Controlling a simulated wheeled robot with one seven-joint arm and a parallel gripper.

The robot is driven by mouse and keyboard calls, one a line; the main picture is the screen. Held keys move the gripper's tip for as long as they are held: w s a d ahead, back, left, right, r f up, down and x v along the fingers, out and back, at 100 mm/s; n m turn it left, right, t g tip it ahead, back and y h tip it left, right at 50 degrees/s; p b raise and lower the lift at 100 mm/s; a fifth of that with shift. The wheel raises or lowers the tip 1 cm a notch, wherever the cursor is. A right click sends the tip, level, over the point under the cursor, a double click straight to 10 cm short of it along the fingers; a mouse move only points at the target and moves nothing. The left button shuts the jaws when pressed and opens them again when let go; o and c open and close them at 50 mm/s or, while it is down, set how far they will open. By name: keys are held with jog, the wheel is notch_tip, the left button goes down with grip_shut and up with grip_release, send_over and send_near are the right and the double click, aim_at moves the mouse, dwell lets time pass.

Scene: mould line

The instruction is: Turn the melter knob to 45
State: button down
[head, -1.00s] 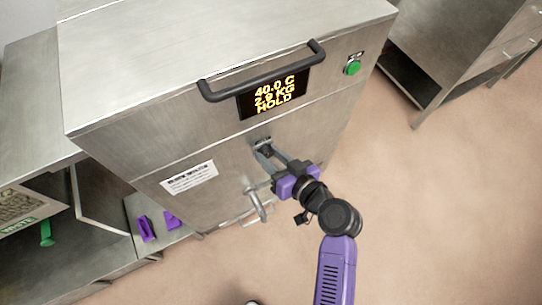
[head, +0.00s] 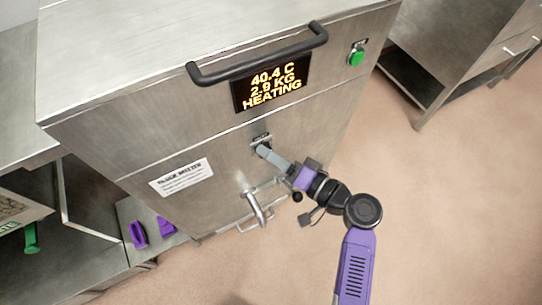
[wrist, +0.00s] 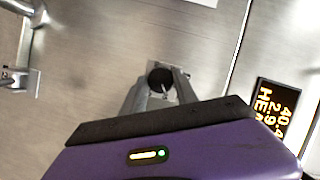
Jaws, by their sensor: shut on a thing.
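The block melter (head: 215,140) is a steel cabinet with a lit display (head: 270,83) that reads 40.4 C, 2.9 KG, HEATING. The melter knob (wrist: 160,80) is a dark round knob on the front face, below the display. My gripper (head: 264,152) is at the knob with its fingers shut on it. In the wrist view one finger lies on each side of the knob. In the head view my fingers hide most of the knob, and its pointer setting cannot be read.
A black bar handle (head: 258,58) runs above the display, and a green button (head: 356,57) is at its right. A metal tap (head: 256,208) sticks out below my gripper. Purple pieces (head: 139,234) lie on a lower shelf at left. Open floor lies at right.

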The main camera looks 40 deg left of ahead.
jog(key=shift+f+m+y, duration=0.1)
jog(key=shift+m+y, duration=0.2)
jog(key=shift+m, duration=0.2)
dwell(0.3)
jog(key=c, duration=0.9)
grip_release()
jog(key=shift+c, duration=0.2)
jog(key=d, duration=0.8)
jog(key=shift+r, duration=0.35)
jog(key=shift+a, duration=0.1)
